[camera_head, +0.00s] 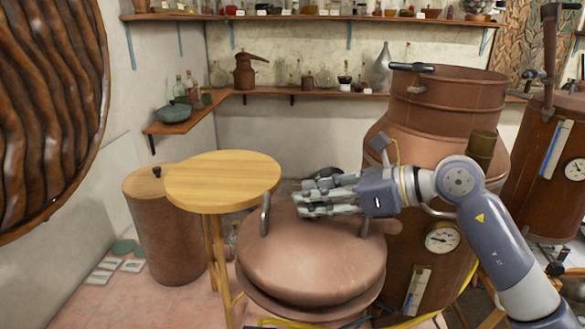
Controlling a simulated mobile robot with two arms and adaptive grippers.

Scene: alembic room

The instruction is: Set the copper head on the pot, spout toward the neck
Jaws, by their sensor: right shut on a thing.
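The domed copper head (312,262) is low in the middle of the head view, with an upright metal handle at its left and another at its right. A short copper piece juts from its right side, partly behind my arm; I cannot tell whether it is the spout. My right gripper (318,198) reaches in from the right, its fingers shut at the head's upper edge; the exact grip point is hidden. A large copper pot (450,285) with a tall collar and a dial gauge stands behind my right arm. My left gripper is out of view.
A round wooden stool (222,180) stands left of the head, close to a copper drum (165,235). Another copper vessel (530,180) is at the far right. Shelves with bottles line the back wall. Flat tiles lie on the floor at left.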

